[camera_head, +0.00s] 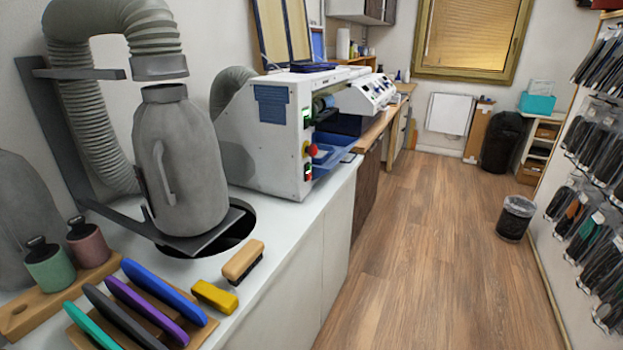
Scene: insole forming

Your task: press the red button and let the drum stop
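A white grinding machine (262,150) stands on the white counter in the middle of the head view. A red button (311,149) sits on its narrow right-hand face, with a yellow part around or beside it. Smaller green and red controls show above and below the button. A dark drum (323,103) shows partly in the opening on the machine's right side; the still picture does not tell whether it turns. Neither of my grippers is in view.
A grey canister (180,165) under a thick hose (95,110) stands left of the machine. A brush (243,261), a yellow block (215,297) and several coloured insoles (146,312) lie on the near counter. The wooden floor (430,250) right of the counter is clear.

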